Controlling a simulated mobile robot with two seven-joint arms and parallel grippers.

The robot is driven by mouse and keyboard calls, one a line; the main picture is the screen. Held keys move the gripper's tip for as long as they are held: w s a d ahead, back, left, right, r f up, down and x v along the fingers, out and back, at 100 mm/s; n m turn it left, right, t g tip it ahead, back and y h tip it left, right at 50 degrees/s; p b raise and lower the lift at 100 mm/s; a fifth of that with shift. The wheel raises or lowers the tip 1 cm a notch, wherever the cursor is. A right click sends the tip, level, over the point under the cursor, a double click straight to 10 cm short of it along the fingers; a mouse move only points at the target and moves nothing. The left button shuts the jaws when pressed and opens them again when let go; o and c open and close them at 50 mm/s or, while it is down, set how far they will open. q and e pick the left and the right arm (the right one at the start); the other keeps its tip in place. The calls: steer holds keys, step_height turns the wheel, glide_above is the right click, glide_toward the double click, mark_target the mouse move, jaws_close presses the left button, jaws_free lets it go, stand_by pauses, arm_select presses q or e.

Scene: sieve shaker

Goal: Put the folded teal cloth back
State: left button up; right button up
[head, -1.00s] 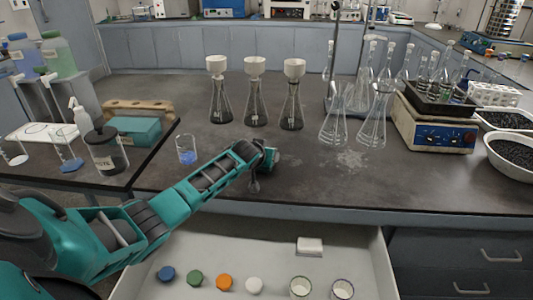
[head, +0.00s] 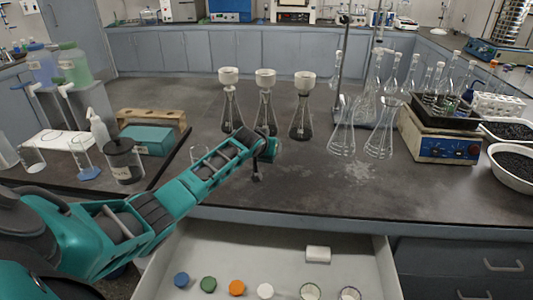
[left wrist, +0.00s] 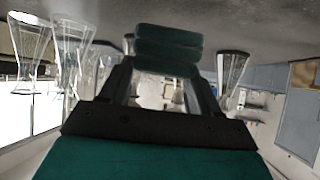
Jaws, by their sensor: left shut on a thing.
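The folded teal cloth (left wrist: 168,50) shows as stacked layers between the fingers in the left wrist view. My left gripper (left wrist: 167,75) is shut on it. In the head view my left gripper (head: 268,148) is over the dark bench, in front of the flasks with white funnels, and the cloth is hard to tell from the teal arm there. My right gripper is not in view.
Several funnel-topped flasks, one of them here (head: 265,105), stand behind the gripper. Clear flasks (head: 342,140) and a hotplate (head: 440,140) are to the right. An open drawer (head: 230,250) with coloured caps is below. Bare bench lies between.

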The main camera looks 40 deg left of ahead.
arm_select(q)
steer(key=shift+r, duration=0.3)
